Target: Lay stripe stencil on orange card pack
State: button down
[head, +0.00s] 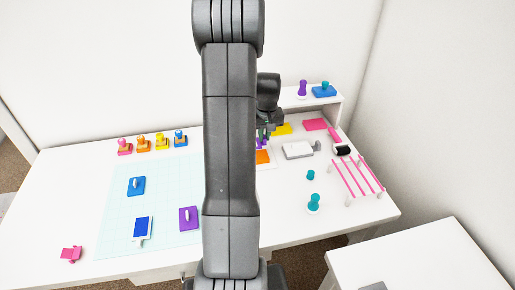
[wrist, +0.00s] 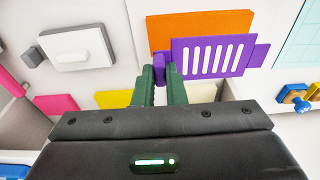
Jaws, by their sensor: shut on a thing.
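The stripe stencil (wrist: 210,55) is a purple plate with a row of pale slots and a tab at each end. My gripper (wrist: 161,72), with green fingers, is shut on the stencil's left end tab in the wrist view. The orange card pack (wrist: 200,24) shows behind the stencil, which overlaps its lower right part in that view. I cannot tell whether the two touch. In the head view my gripper (head: 264,134) is above the back of the table, and the orange card pack (head: 262,157) is just below it. The arm hides most of the stencil there.
Yellow (head: 281,129) and pink (head: 316,124) packs lie near the back shelf. A white block (head: 297,150) lies to the right, near a black roller (head: 342,149) and a pink-barred rack (head: 358,175). Several stamps stand at the back left, behind a pale mat (head: 115,215).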

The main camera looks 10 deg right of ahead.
aim_at(265, 143)
jog(key=shift+f, duration=2.85)
jog(key=shift+f, duration=0.2)
jog(key=c, duration=1.5)
grip_release()
jog(key=r, duration=0.4)
jog(key=s+r, duration=0.1)
jog(key=r, duration=0.3)
jog(key=s+r, duration=0.1)
jog(key=r, duration=0.3)
jog(key=shift+r, duration=0.15)
